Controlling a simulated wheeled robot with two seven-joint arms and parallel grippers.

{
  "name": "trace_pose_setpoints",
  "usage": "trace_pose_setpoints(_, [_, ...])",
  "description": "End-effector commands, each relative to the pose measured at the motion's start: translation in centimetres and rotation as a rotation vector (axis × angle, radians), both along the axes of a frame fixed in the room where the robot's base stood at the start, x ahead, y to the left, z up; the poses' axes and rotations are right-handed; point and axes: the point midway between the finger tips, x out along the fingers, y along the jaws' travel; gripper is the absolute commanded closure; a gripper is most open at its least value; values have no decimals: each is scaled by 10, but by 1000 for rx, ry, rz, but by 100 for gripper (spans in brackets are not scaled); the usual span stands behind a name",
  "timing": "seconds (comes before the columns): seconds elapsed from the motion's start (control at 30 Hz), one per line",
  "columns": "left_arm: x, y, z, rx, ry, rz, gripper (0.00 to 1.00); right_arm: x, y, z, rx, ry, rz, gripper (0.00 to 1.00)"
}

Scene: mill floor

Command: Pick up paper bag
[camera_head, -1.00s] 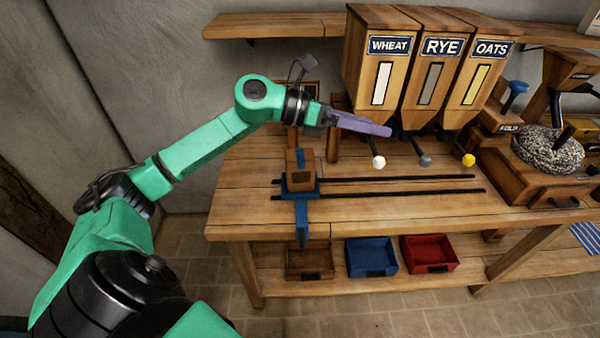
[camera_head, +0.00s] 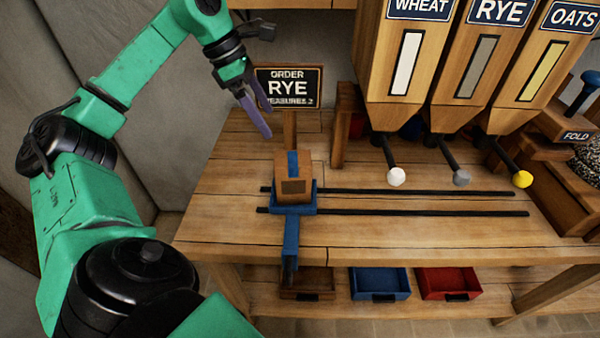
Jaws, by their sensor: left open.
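My left gripper (camera_head: 266,122), with purple fingers, hangs open and empty, pointing down in front of the order sign and above the back left of the bench. A brown box-like thing (camera_head: 293,188) with a blue strip and a dark front patch sits on the blue carriage (camera_head: 291,226), below and right of the gripper and apart from it. I cannot tell whether this is the paper bag, and I see no other clear bag. My right gripper is out of view.
A sign (camera_head: 288,88) reads order rye. Wheat (camera_head: 404,65), rye (camera_head: 472,70) and oats (camera_head: 540,75) hoppers stand right, with knobbed levers below. Dark rails (camera_head: 420,212) cross the bench. Brown (camera_head: 307,294), blue (camera_head: 380,296) and red (camera_head: 449,297) trays sit on the lower shelf.

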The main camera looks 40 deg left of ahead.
Motion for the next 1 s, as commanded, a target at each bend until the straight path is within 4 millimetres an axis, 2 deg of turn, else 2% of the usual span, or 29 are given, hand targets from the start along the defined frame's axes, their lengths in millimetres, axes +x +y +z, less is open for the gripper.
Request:
trace_pose_setpoints(0.03, [0, 0, -8, 0, 0, 0, 0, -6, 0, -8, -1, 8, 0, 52])
trace_pose_setpoints(0.13, [3, -5, -21, 0, 2, -2, 0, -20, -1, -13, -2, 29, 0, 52])
trace_pose_setpoints(0.23, [10, -12, -44, 1, 4, -2, 0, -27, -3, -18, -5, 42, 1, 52])
trace_pose_setpoints(0.37, [18, -21, -73, -1, 4, -2, 0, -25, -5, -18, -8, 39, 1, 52])
trace_pose_setpoints(0.5, [24, -27, -89, -1, 1, -2, 0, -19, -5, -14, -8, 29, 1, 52])
trace_pose_setpoints(0.73, [36, -39, -125, -4, 3, -2, 0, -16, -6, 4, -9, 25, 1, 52])
trace_pose_setpoints(0.83, [39, -41, -136, -3, 1, -1, 0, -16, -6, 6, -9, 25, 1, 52])
trace_pose_setpoints(1.0, [39, -41, -138, -1, 0, -1, 0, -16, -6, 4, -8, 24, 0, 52])
